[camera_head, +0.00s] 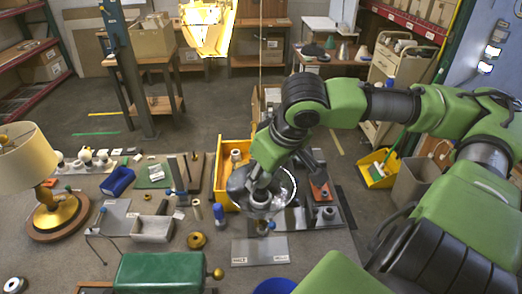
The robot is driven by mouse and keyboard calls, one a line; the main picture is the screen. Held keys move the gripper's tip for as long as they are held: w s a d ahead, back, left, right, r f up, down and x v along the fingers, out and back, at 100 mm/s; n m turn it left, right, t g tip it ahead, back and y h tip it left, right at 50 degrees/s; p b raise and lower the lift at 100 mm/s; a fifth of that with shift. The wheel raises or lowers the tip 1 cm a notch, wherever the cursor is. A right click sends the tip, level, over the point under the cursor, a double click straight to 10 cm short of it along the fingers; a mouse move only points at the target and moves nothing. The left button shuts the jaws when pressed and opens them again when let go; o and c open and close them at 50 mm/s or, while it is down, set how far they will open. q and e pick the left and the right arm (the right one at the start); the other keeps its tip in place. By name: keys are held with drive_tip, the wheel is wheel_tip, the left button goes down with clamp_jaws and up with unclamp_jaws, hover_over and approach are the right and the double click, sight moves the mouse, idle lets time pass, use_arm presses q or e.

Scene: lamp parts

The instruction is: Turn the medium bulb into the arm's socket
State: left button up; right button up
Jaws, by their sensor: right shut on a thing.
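My right gripper (262,205) reaches down in the middle of the head view, over the work area. A dark rounded shape with a white rim lies around or behind the gripper. Several white bulb-like parts (85,157) stand in a row at the left; I cannot tell which is the medium bulb. The arm's socket cannot be made out. My left gripper is not in view.
A lamp with a cream shade (25,158) stands at the left. A green shade-like body (160,272) is at the front. A labelled grey plate (260,252) lies below my right gripper. A yellow bin (222,175) stands beside the gripper. Small parts crowd the left.

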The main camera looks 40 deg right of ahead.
drive_tip(key=shift+s, duration=0.1)
idle(0.4)
drive_tip(key=shift+d+f+m, duration=0.1)
drive_tip(key=shift+m, duration=0.5)
drive_tip(key=shift+o, duration=0.2)
drive_tip(key=shift+m+h, duration=0.3)
drive_tip(key=shift+f+m+b, duration=0.1)
drive_tip(key=shift+m+b, duration=0.2)
drive_tip(key=shift+m+h+b, duration=0.5)
drive_tip(key=shift+m+b, duration=0.15)
drive_tip(key=shift+m, duration=0.25)
drive_tip(key=shift+c, duration=0.2)
drive_tip(key=shift+a+m+g+h+b, duration=0.2)
drive_tip(key=shift+m+g+h+b, duration=0.25)
drive_tip(key=shift+m+b, duration=0.55)
drive_tip(key=shift+m, duration=0.6)
